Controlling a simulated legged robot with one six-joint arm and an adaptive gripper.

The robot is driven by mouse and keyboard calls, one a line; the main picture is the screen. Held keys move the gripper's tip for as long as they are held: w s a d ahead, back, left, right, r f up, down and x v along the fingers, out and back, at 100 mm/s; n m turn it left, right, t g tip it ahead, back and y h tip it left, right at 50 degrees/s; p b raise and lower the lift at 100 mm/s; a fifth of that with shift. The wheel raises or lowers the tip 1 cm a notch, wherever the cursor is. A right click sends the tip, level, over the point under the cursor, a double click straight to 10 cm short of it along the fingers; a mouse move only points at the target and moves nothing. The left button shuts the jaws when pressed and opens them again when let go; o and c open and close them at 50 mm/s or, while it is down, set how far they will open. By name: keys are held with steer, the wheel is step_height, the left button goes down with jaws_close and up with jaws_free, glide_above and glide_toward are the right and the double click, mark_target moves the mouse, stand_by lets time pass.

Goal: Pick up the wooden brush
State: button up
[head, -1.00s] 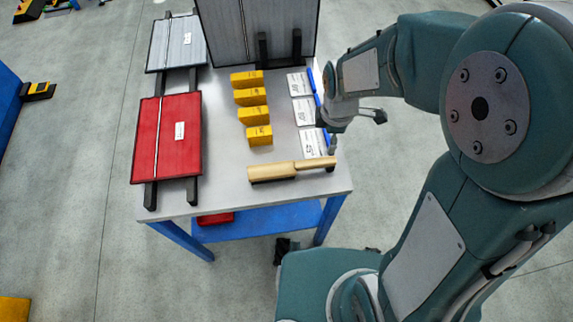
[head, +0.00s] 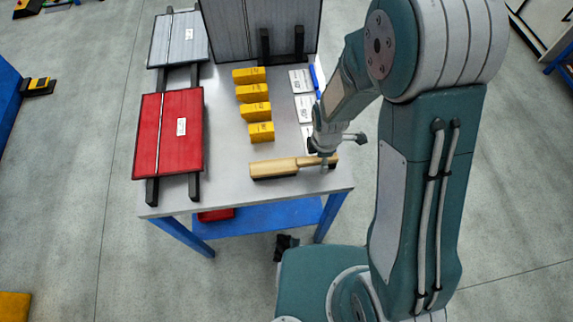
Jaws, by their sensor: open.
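The wooden brush (head: 275,168) lies near the front edge of the grey table top (head: 225,186). Its light wooden block with a dark underside is on the left, and its handle points right. My gripper (head: 326,162) is over the right end of the handle, pointing down, with its fingertips at about the handle's height in the picture. It is open. I cannot tell whether the fingers touch the handle or stand on both sides of it.
Several yellow blocks (head: 261,132) stand in a row behind the brush. White cards (head: 304,108) and a blue pen (head: 315,80) lie at the right. A red panel (head: 168,135) rests on dark rails at the left, and grey panels stand behind.

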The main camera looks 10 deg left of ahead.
steer(key=shift+f, duration=0.4)
steer(key=shift+c, duration=0.3)
jaws_close()
steer(key=shift+r, duration=0.1)
